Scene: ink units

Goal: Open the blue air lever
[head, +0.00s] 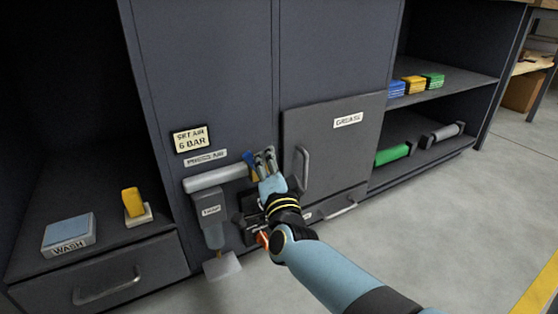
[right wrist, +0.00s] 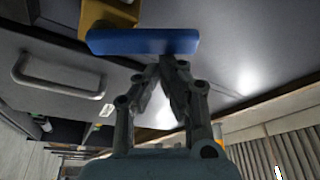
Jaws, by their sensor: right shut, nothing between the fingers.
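The blue air lever (head: 249,158) sits at the right end of the light grey pipe (head: 215,178) on the cabinet front. In the right wrist view the lever (right wrist: 143,41) is a blue bar lying across the picture, in front of a yellow fitting (right wrist: 108,16). My right gripper (head: 264,155) is just right of the lever. In the right wrist view the gripper (right wrist: 166,62) has its fingers together and empty, with the tips close below the bar. I cannot tell whether they touch it. My left gripper is not in view.
A "PRESS AIR" label (head: 205,158) and a "SET AIR 6 BAR" sign (head: 192,139) are above the pipe. A grey unit (head: 211,220) hangs below it. The grease door (head: 348,120) with its handle (head: 302,170) is close on the right. Open shelves stand farther right.

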